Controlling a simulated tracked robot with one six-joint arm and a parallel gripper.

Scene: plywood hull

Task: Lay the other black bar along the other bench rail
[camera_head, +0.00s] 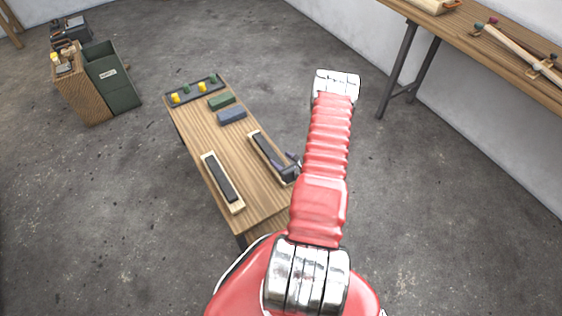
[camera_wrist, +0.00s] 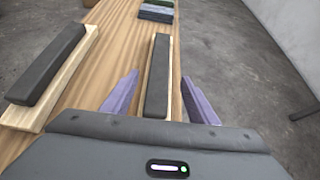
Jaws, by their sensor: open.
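A black bar (camera_wrist: 158,75) lies lengthwise on the right pale wooden rail (camera_wrist: 171,60) of the bench, roughly in line with it. In the head view this bar (camera_head: 264,152) and rail (camera_head: 251,135) are at the right edge of the bench top. My gripper (camera_wrist: 160,98) is open, its two purple fingers on either side of the near part of the bar, with gaps to it. In the head view my gripper (camera_head: 292,167) is at the rail's near end. Another black bar (camera_head: 219,177) lies along the left rail (camera_head: 238,207), also seen in the wrist view (camera_wrist: 20,118).
The bench (camera_head: 195,130) also carries a green block (camera_head: 221,101), a blue-grey block (camera_head: 232,116) and a dark tray (camera_head: 169,99) with small yellow and green pieces at its far end. Bins (camera_head: 112,82) stand at left. A wall table (camera_head: 480,42) is at right.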

